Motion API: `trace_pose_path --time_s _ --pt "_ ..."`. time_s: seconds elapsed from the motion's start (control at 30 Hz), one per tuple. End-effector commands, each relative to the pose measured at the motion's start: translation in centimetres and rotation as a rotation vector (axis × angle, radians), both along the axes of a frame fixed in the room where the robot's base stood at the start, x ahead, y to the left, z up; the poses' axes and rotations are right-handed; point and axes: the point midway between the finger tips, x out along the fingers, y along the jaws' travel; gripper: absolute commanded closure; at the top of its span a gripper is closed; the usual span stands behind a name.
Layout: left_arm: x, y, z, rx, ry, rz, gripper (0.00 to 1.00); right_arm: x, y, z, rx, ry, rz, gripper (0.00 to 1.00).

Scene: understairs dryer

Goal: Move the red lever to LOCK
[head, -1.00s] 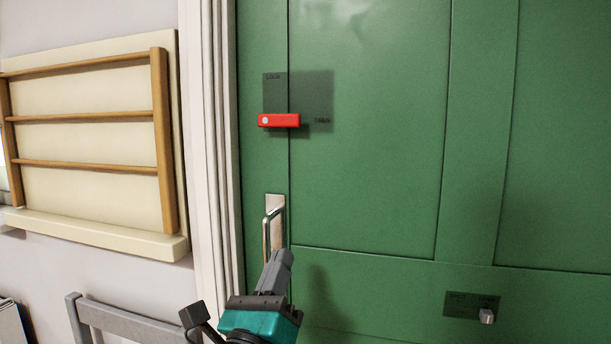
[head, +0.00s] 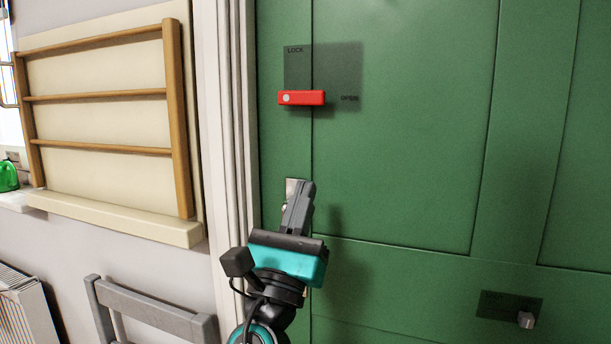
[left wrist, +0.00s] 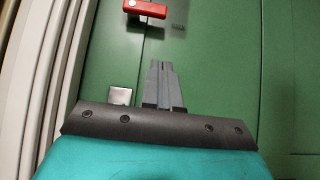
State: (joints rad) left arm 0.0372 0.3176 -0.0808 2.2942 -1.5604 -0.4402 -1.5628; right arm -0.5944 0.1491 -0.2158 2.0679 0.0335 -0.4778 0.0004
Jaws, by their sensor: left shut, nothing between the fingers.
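The red lever (head: 302,98) lies horizontal on a dark plate (head: 340,75) on the green door (head: 400,150). Its light pivot dot is at its left end. The plate reads LOCK at its upper left and OPEN at its right, and the lever's free end points toward OPEN. My left gripper (head: 307,186) is shut and empty, below the lever and apart from it, in front of the door handle. In the left wrist view the closed fingers (left wrist: 158,66) point up toward the lever (left wrist: 146,8), which is cut by the top edge. My right gripper is not in view.
The metal door handle (head: 291,187) is mostly hidden behind my left gripper. A small knob (head: 525,320) on a dark plate sits low on the door at right. A wooden rack (head: 178,120), grey chair (head: 150,310) and white door frame (head: 228,130) are at left.

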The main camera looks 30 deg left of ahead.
Motion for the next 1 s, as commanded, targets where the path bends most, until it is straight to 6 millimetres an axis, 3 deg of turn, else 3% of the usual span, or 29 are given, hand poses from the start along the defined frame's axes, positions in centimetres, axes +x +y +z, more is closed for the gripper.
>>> trace_pose_path --time_s 0.03,0.2,0.37,0.6,1.0 --pt "0.6 0.2 1.3 0.0 -0.003 0.001 1.0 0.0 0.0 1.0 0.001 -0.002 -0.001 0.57" --pt "3.2 0.8 4.0 0.001 -0.003 0.0 1.0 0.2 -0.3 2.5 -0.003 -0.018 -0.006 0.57" --pt "5.5 1.4 6.3 0.0 -0.003 0.001 1.0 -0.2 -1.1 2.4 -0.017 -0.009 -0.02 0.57" --pt "5.5 1.3 9.2 0.002 -0.001 0.0 1.0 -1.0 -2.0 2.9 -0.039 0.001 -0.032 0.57" --pt "5.5 1.3 9.7 0.0 0.0 0.0 1.0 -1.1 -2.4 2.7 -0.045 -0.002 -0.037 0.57"
